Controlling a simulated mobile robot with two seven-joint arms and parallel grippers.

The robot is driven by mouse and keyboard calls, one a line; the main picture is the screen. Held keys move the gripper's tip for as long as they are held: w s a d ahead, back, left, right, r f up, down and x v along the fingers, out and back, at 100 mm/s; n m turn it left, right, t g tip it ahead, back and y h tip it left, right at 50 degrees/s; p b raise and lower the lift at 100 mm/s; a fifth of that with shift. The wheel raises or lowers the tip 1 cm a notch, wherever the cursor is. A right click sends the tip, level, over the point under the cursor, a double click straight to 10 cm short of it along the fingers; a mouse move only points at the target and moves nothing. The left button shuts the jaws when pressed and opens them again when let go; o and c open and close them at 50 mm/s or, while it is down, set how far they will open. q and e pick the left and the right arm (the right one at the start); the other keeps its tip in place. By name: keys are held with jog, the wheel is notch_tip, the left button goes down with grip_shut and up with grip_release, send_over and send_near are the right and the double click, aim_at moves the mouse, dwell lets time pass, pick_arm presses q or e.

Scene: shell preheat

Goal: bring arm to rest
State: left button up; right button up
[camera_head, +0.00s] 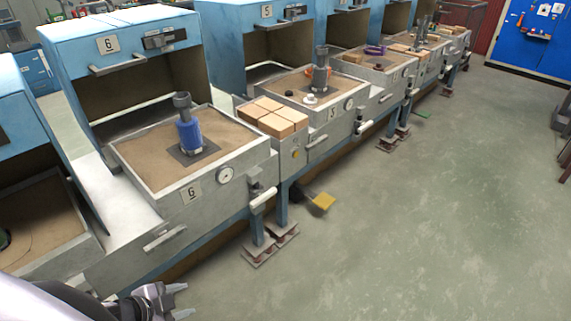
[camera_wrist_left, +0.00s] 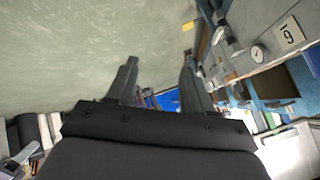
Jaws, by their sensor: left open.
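My left gripper (camera_head: 178,300) shows at the bottom left of the head view, low over the floor in front of the workbench. It is open and nothing sits between its fingers. In the left wrist view the two dark fingers of my left gripper (camera_wrist_left: 158,85) stand apart with only floor and distant background between them. My left arm comes in from the lower left corner. My right gripper is not in view.
Station 6 has a sand tray (camera_head: 235,150) with a blue cylinder (camera_head: 189,134) standing on a dark plate. Wooden blocks (camera_head: 272,118) lie beside it. A yellow pedal (camera_head: 323,202) sticks out near the floor. The grey floor (camera_head: 420,230) at right is clear.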

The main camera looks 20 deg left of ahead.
pick_arm(q)
notch_tip(320, 180, up, 4)
jog(key=a+m, duration=0.1)
jog(key=d+f+n+t, duration=0.2)
jog(key=d+n, duration=0.6)
jog(key=d, duration=0.8)
jog(key=shift+s+d+f+n, duration=0.4)
jog(key=shift+s, duration=0.05)
jog(key=shift+c, duration=0.8)
jog(key=shift+a, duration=0.1)
